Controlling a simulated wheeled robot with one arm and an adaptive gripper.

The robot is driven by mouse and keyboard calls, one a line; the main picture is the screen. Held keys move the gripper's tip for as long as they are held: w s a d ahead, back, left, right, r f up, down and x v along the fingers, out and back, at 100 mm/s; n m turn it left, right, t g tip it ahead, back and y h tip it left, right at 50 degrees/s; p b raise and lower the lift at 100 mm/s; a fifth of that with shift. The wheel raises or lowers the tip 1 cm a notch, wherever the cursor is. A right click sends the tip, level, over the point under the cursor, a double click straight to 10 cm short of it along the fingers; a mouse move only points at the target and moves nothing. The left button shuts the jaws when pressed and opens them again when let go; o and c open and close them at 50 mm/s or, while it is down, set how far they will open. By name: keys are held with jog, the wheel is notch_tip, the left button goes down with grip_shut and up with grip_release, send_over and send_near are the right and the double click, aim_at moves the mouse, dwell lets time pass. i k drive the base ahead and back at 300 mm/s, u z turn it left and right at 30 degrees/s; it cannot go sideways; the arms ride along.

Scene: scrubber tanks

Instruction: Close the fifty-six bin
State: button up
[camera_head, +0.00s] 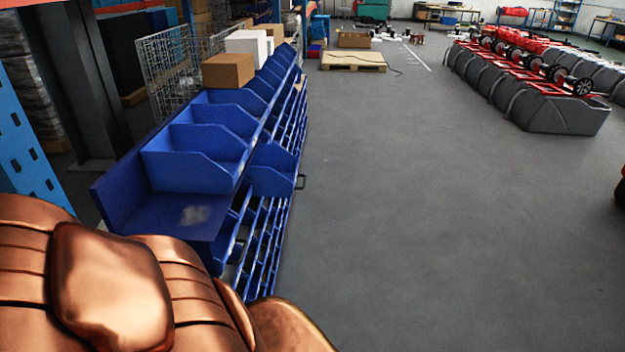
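A blue rack (180,218) holds rows of blue bins at the left of the view. One blue bin (272,172) juts out toward the aisle from the tier under the top row, farther out than the bins around it. No number can be read on any bin, so I cannot tell by label which is fifty-six. My gripper is not in view.
A cardboard box (228,71) and a white box (247,43) sit on top of the rack. A wire cage (168,62) stands behind it. The grey floor (420,200) right of the rack is clear. Grey tanks (545,106) with red frames stand farther right, and a pallet (352,61) lies ahead.

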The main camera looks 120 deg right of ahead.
aim_at(272, 170)
jog(key=z, duration=0.1)
jog(key=k, duration=1.65)
jog(key=z, duration=3.05)
jog(key=k, duration=0.5)
jog(key=u, duration=0.35)
jog(key=i, duration=1.05)
jog(key=z, duration=0.15)
